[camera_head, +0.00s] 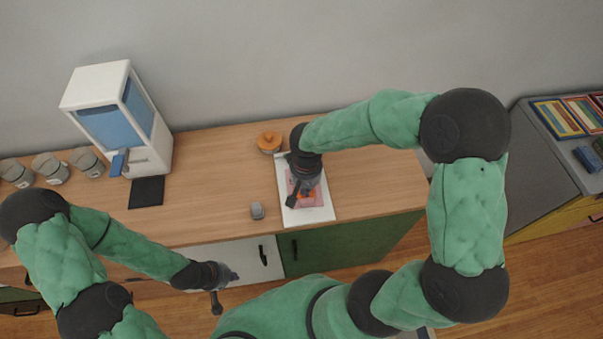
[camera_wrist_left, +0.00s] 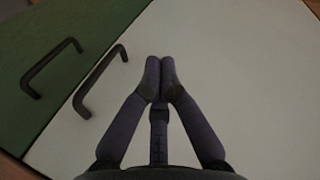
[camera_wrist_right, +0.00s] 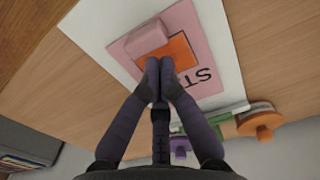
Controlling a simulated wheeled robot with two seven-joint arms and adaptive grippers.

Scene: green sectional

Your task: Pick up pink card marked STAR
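The pink card (camera_wrist_right: 200,60) lies on a white board (camera_wrist_right: 95,25) on the wooden counter. In the right wrist view it shows an orange patch, a raised pink block (camera_wrist_right: 147,37) and the black letters "ST"; the rest of the word is hidden. In the head view the card (camera_head: 316,199) is partly covered by my right gripper (camera_head: 308,190). That gripper's fingertips (camera_wrist_right: 160,74) are together with nothing between them, over the card beside the block. My left gripper (camera_head: 233,275) is shut and empty, in front of a white cabinet door (camera_wrist_left: 220,90).
An orange round object (camera_head: 269,141) stands behind the board, and a small grey object (camera_head: 257,210) left of it. A white-and-blue machine (camera_head: 115,120) and several grey canisters (camera_head: 50,168) stand further left. Green and white cabinet fronts with black handles (camera_wrist_left: 95,85) are below.

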